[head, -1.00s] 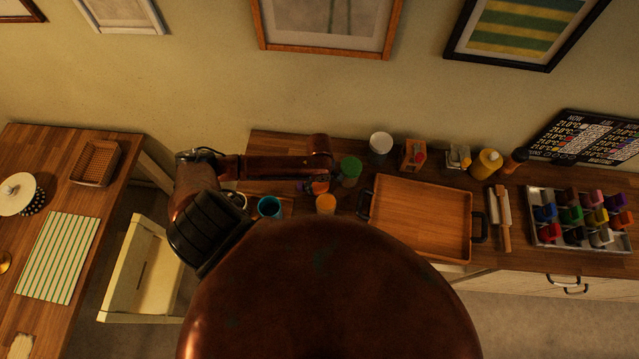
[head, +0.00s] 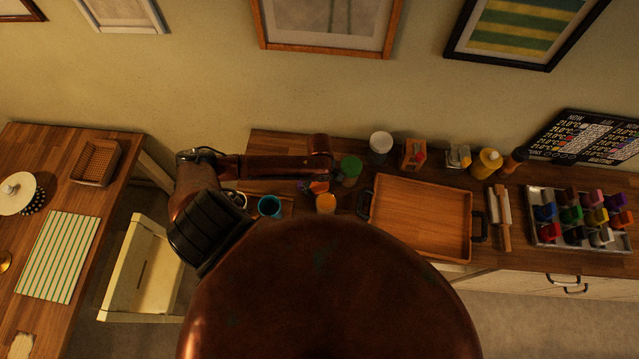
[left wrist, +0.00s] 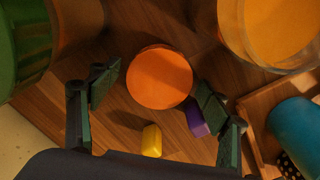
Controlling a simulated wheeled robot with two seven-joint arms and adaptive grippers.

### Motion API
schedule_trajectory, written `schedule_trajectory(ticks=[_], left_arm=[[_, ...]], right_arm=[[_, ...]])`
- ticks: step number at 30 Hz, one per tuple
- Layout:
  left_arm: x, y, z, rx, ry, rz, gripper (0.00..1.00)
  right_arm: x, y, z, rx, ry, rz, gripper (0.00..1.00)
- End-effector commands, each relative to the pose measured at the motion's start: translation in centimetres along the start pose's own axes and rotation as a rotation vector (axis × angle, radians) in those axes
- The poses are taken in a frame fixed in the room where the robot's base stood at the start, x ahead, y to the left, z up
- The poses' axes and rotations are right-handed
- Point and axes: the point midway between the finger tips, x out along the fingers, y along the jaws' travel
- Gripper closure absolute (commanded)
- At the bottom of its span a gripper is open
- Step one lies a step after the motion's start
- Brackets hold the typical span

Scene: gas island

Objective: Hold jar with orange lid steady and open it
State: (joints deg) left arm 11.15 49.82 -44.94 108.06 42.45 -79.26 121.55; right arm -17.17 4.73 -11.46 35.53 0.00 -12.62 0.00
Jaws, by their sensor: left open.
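A glass jar with an orange lid (head: 325,203) stands on the wooden counter in the head view. A clear jar with an orange top (left wrist: 272,30) is cut off at upper right in the left wrist view. A smaller round orange piece (left wrist: 160,77) lies between the fingers of my left gripper (left wrist: 160,85), apart from both. Which of the two is the task's jar I cannot tell for sure. My left gripper is open and empty; in the head view its hand (head: 320,160) is behind the jar. My right gripper is not seen.
A green-lidded jar (head: 350,168) stands close by at right, also at the left edge in the wrist view (left wrist: 20,45). A teal mug (head: 269,207) stands left. Purple (left wrist: 196,117) and yellow (left wrist: 151,140) blocks lie below the gripper. A wooden tray (head: 468,252) is right.

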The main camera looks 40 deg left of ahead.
Motion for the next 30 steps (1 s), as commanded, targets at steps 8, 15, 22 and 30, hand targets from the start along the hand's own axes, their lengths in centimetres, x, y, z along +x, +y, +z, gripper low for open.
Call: schedule_trajectory(ticks=[8,15,22,30], left_arm=[[-4.6,0.1,-0.1,0.000,0.000,0.004,0.29],[-9.4,0.1,0.0,0.002,0.000,0.003,0.29],[-11.8,0.1,0.0,-0.001,0.000,0.001,0.29],[-12.1,0.0,0.0,-0.001,0.000,0.000,0.29]], right_arm=[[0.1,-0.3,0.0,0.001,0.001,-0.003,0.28],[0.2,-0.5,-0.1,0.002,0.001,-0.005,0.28],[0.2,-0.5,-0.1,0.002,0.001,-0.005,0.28],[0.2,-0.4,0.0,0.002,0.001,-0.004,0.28]])
